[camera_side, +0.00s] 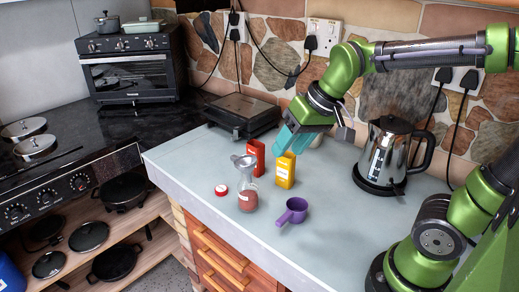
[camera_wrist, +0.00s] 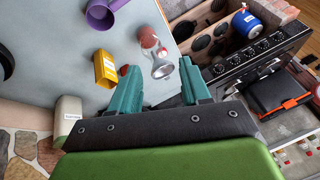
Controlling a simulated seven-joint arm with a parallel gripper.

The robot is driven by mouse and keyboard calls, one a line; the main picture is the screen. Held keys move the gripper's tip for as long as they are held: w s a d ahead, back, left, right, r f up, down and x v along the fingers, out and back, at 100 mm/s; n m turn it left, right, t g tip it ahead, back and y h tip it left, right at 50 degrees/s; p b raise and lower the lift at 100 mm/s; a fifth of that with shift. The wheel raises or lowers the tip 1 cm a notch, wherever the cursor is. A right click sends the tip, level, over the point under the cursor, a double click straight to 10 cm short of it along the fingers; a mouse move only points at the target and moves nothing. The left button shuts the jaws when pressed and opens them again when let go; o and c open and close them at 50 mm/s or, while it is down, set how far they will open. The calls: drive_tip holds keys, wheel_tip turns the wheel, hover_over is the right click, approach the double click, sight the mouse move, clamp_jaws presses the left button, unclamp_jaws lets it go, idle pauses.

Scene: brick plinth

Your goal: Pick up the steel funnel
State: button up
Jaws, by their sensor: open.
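The steel funnel (camera_side: 243,161) sits in the mouth of a glass bottle (camera_side: 248,198) with reddish contents. In the wrist view the funnel (camera_wrist: 162,68) shows its wide silver mouth, between the two teal fingers in the picture. My gripper (camera_side: 291,145) is open and empty, above and to the right of the funnel in the side view, apart from it. Its two fingers also show in the wrist view (camera_wrist: 157,66). The funnel's spout is hidden in the bottle neck.
A red box (camera_side: 256,157) and a yellow box (camera_side: 285,170) stand close to the bottle. A kettle (camera_side: 390,155) stands at the right. A black appliance (camera_side: 241,115) is at the back. The counter's front edge is near.

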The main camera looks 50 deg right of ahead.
sight(235, 156)
drive_tip(key=shift+w+d+r+n+g+h, duration=0.9)
drive_tip(key=shift+w+g, duration=1.7)
drive_tip(key=shift+w, duration=6.8)
drive_tip(key=shift+n+h, duration=0.3)
drive_tip(key=shift+n, duration=0.1)
wheel_tip(235, 156, down, 16)
drive_tip(key=shift+f, duration=0.15)
drive_tip(key=shift+c, duration=0.3)
clamp_jaws()
